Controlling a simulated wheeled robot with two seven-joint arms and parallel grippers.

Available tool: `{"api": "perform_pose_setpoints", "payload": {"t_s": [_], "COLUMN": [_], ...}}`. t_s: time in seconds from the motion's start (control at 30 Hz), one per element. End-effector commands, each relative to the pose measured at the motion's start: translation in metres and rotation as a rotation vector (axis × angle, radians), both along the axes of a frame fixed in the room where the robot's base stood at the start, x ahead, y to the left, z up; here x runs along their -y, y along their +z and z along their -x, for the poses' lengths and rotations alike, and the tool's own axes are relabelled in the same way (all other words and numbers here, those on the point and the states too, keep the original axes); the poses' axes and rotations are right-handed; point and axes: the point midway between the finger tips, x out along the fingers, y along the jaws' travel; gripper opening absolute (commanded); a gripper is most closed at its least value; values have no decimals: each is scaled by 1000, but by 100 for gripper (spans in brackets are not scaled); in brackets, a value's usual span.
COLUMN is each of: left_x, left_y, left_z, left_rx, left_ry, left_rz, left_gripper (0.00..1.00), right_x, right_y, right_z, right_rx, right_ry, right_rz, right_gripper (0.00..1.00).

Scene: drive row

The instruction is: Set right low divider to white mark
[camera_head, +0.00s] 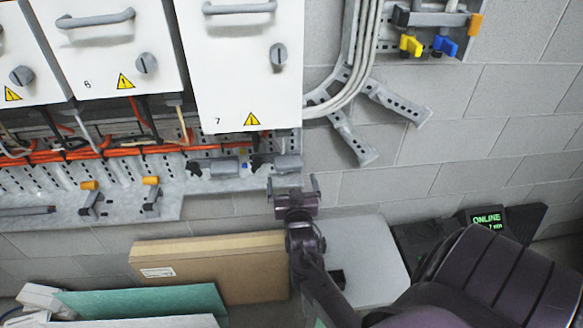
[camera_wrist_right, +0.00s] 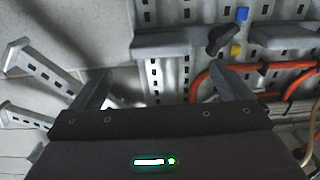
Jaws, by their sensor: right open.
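On the perforated panel's low edge, two grey bar-like fittings with black levers sit side by side. The right one (camera_head: 287,163) looks like the right low divider; the left one (camera_head: 221,167) is beside it. In the right wrist view the right fitting (camera_wrist_right: 165,45) is across the top, its black lever (camera_wrist_right: 226,39) near blue and yellow marks. I cannot make out a white mark. My right gripper (camera_head: 293,184) is open and empty, just below the right fitting in the head view. Its fingers (camera_wrist_right: 160,78) stand apart in the wrist view. My left gripper is out of view.
Cabinet 7 (camera_head: 247,70) hangs above, with orange cables (camera_head: 90,148) at left. Angled metal brackets (camera_head: 352,138) jut out at right. A cardboard box (camera_head: 215,262) stands low at left, and an ONLINE display (camera_head: 487,218) is at right. Bare wall lies right of the gripper.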

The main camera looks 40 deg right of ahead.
Motion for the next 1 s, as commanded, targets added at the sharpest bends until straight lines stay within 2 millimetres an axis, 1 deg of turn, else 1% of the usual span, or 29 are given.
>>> {"api": "perform_pose_setpoints", "payload": {"t_s": [0.43, 0.5, 0.57, 0.67, 0.77, 0.8, 0.87, 0.9, 1.0], "left_x": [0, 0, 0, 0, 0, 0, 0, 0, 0], "left_y": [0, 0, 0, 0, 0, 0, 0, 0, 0], "left_z": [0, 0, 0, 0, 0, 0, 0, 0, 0], "left_rx": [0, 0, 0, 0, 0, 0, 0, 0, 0], "left_ry": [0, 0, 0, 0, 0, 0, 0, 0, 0], "left_rz": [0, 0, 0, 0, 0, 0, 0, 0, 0], "left_gripper": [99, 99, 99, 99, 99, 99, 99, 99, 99], "right_x": [-1, -7, -16, -43, -82, -97, -121, -135, -162], "right_y": [0, -1, -2, -5, -9, -11, -13, -13, -13], "right_z": [0, -1, -1, 3, 16, 25, 42, 54, 82], "right_rx": [-8, -36, -81, -206, -374, -446, -557, -627, -774], "right_ry": [6, 27, 62, 147, 255, 297, 358, 394, 464], "right_rz": [-4, -22, -48, -114, -177, -197, -224, -236, -255], "right_gripper": [99, 99, 99, 99, 99, 99, 99, 99, 99]}}
